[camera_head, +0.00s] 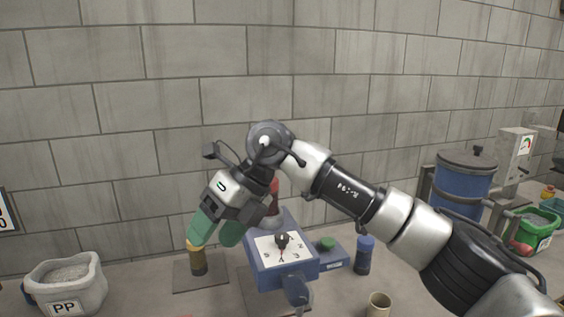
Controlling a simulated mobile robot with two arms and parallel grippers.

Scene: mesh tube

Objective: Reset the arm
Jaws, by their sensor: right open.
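My right arm (425,230) comes in from the lower right and reaches to the middle of the head view. My right gripper (215,239) has green fingers that point down and to the left, set apart. I see nothing held between them. A dark cylinder with a yellowish top (198,264) stands on a flat plate just below the left fingertip. The fingertip overlaps its top in the picture, and I cannot tell whether they touch. My left gripper is out of view.
A blue device with a numbered dial (304,268) stands right of the gripper. A white PP bin (88,291) is at lower left. A blue-capped cylinder (364,256), a beige cup (379,306), a blue lidded drum (463,181) and a green bin (536,240) are on the right.

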